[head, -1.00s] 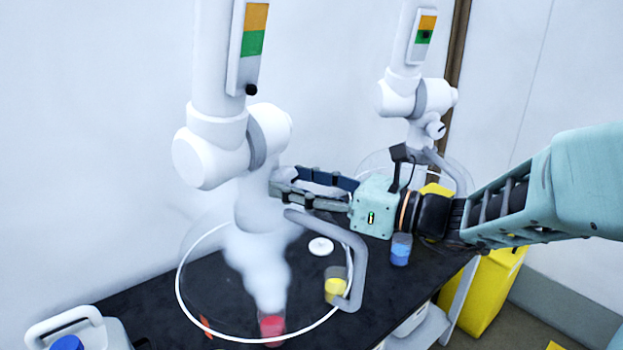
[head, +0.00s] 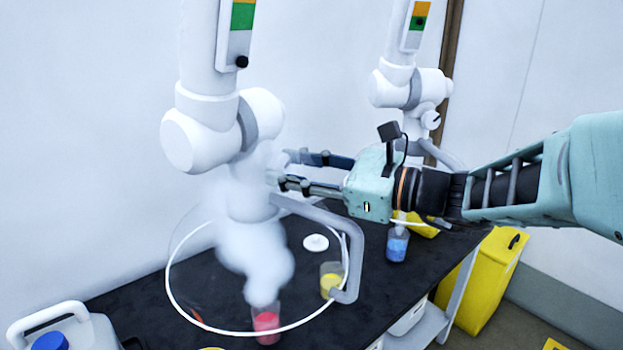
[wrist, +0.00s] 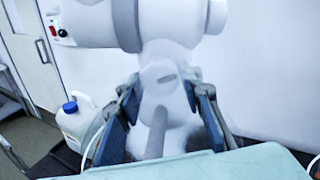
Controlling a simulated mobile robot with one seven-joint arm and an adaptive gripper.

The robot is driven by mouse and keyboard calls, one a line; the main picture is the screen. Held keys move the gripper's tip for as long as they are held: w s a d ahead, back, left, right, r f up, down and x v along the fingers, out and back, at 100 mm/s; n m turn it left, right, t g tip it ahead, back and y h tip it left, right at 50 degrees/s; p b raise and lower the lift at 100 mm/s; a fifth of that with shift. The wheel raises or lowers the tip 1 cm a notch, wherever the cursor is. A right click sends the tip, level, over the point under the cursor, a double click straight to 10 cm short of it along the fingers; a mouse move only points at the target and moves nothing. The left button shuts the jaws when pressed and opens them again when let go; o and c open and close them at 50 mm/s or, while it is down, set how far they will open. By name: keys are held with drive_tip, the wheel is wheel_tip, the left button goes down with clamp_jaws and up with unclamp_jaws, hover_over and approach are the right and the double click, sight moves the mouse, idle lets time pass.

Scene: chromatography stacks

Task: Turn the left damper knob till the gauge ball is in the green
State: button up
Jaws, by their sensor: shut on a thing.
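The left damper knob (wrist: 158,78) is a white round knob on the left white extraction arm, with a grey mark on its face. In the wrist view it sits between the two dark fingers of my gripper (wrist: 165,92). In the head view my gripper (head: 280,170) reaches from the right to the left arm's lower joint, its fingertips partly veiled by white smoke, and it is shut on the knob. The left gauge (head: 238,30) has orange, green and pale bands from top to bottom. Its black ball (head: 241,62) is at the bottom, below the green.
A clear hood with a white rim (head: 170,290) and grey handle (head: 352,250) hangs below the left arm over the black bench (head: 130,300). Smoke rises from a red beaker (head: 266,322). Yellow (head: 331,282) and blue (head: 397,246) beakers stand nearby. A second extraction arm (head: 395,88) stands right.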

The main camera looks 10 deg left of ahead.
drive_tip(key=shift+n, duration=0.4)
drive_tip(key=o, duration=1.2)
drive_tip(key=shift+c, duration=0.2)
drive_tip(key=shift+d, duration=0.1)
drive_tip(key=v, duration=1.1)
drive_tip(key=shift+d, duration=0.4)
drive_tip(key=shift+s+r, duration=0.1)
